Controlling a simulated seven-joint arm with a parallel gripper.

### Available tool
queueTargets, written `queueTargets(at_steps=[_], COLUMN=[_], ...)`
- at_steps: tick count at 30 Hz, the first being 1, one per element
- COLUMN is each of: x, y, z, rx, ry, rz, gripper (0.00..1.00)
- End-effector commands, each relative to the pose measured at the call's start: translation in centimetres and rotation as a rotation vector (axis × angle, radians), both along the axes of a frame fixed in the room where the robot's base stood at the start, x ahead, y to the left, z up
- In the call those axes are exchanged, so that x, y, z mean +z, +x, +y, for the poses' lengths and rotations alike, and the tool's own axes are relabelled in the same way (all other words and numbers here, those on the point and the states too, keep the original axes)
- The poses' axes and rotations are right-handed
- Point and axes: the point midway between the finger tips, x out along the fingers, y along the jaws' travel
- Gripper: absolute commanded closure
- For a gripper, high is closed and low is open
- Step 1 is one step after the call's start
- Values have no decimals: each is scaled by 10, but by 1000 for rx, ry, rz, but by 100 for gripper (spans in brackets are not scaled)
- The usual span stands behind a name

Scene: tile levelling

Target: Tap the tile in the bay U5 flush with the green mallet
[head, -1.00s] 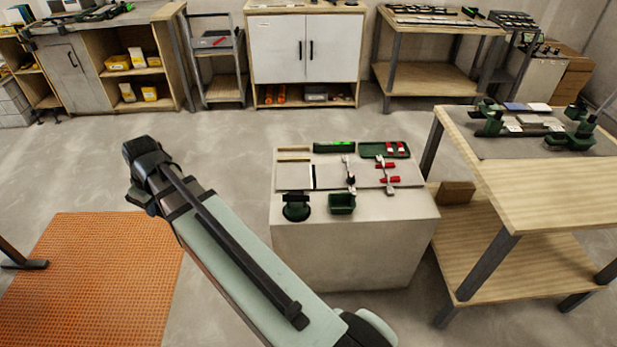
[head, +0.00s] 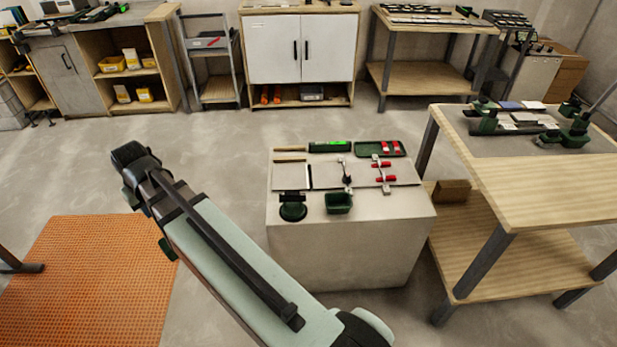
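A pale block (head: 345,255) stands in the middle of the head view, with the tiling items on its top. Grey tile-like slabs (head: 330,175) lie there, with a dark gap near the left. No bay label can be read, so I cannot tell which is U5. I cannot make out a green mallet for certain; the items are small. A round dark green tool (head: 293,211) and a green open box (head: 339,203) sit at the block's front edge. My arm reaches up from the bottom, left of the block. My gripper's fingers do not show.
A green level-like bar (head: 329,147) and a green tray (head: 380,148) with red pieces lie at the block's back. Red-handled clamps (head: 382,175) lie on the slabs. A wooden workbench (head: 535,170) stands right. An orange mat (head: 90,285) covers floor at left.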

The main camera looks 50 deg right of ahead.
Motion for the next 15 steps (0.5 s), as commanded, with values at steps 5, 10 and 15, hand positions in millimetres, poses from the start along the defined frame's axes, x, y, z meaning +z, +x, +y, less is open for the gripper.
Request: queueTargets(at_steps=[5, 10, 15], x=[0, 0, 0], y=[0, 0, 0], z=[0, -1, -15], rx=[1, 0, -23], ry=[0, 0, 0], rz=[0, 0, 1], gripper=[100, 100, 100])
